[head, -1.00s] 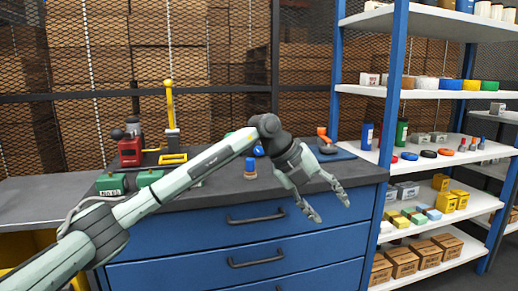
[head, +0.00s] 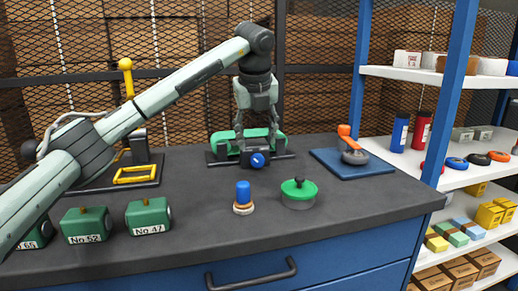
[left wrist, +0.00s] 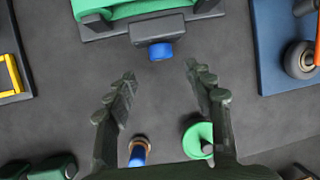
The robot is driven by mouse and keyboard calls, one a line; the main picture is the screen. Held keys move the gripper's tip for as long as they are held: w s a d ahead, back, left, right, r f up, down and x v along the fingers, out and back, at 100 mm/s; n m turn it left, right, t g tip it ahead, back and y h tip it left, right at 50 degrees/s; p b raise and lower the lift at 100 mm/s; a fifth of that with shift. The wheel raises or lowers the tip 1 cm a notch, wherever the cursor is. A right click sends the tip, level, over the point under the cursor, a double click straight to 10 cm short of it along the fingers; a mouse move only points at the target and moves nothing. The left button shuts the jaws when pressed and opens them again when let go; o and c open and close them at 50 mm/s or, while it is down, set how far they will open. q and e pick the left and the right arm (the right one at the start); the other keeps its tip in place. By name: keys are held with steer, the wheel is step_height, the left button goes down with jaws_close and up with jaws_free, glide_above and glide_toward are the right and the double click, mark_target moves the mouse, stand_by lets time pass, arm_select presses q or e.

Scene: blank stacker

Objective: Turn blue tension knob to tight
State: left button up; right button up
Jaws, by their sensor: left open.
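The blue tension knob (head: 257,160) sits on the front of a dark block before a green rounded machine (head: 222,139) at the back of the bench. In the left wrist view the knob (left wrist: 161,51) shows top centre, ahead of the fingertips. My left gripper (head: 257,122) points down above the green machine in the head view, partly in front of it. It is open and empty, its two fingers (left wrist: 158,82) spread with bare bench between them. The knob's setting marks are too small to read. My right gripper is not in view.
A blue-topped stamp (head: 243,197) and a green-lidded round pot (head: 298,193) stand on the bench in front. Green numbered blocks (head: 148,215) are at front left, a yellow-handled press (head: 136,173) at left. A blue mat (head: 368,165) with an orange-handled tool lies right.

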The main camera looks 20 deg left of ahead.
mark_target(258, 156)
arm_select(q)
steer(key=p+x, duration=0.1)
steer(key=x, duration=0.5)
steer(key=shift+w+f, duration=0.2)
steer(key=shift+w+a+f, duration=0.1)
steer(key=shift+w+f, duration=0.15)
steer(key=shift+f, duration=0.25)
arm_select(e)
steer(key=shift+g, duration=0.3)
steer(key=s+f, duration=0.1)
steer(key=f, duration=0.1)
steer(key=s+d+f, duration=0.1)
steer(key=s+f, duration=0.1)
